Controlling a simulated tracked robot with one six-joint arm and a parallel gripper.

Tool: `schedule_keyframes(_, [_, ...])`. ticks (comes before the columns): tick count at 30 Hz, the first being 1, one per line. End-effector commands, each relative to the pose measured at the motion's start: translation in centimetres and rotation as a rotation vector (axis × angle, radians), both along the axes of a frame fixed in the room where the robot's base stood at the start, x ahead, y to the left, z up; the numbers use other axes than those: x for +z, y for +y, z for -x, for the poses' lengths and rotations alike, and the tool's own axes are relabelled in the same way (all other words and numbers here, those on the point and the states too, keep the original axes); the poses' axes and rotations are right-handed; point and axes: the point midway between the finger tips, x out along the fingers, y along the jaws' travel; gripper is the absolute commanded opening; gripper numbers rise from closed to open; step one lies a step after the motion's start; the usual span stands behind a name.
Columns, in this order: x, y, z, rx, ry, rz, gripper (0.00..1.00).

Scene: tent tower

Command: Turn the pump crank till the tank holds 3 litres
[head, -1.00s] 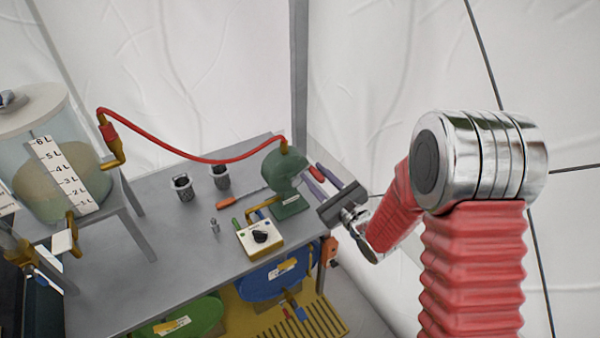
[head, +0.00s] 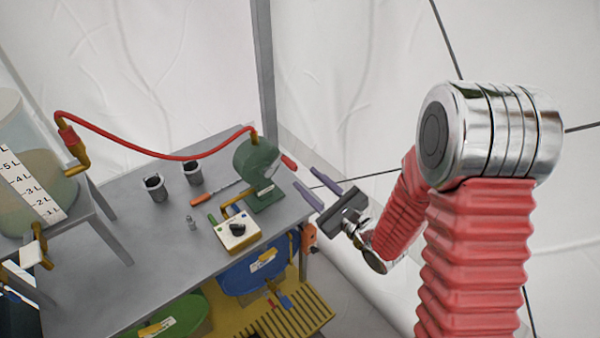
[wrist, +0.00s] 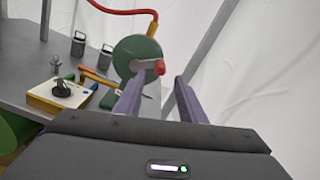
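The green pump (head: 255,172) stands at the table's right end. Its crank has a red handle (head: 289,162), which also shows in the wrist view (wrist: 159,67) at the end of a grey crank arm (wrist: 146,66). My gripper (head: 306,177) is open and empty, to the right of the handle and apart from it. In the wrist view the handle appears just beyond and between the fingertips (wrist: 160,79). The clear tank (head: 62,172) at the left edge is partly cut off. Its litre scale (head: 32,190) shows; brownish contents are visible, but I cannot read the level exactly.
A red hose (head: 150,150) links the tank fitting and the pump. A control box with a black knob (head: 237,231), two dark cups (head: 154,187) and a screwdriver (head: 215,194) lie on the grey table (head: 120,245). Blue and green bins sit below. White tent wall surrounds the right side.

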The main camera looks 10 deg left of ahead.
Motion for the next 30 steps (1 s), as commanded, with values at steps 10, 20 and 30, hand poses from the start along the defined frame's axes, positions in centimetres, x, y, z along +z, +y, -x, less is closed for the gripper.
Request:
schedule_keyframes(10, [-0.1,-3.4,2.9,-0.002,0.002,0.000,0.37])
schedule_keyframes(20, [-0.1,-3.7,3.2,-0.001,0.001,0.000,0.37])
schedule_keyframes(30, [0.4,-4.5,2.0,-0.040,-0.073,0.148,0.15])
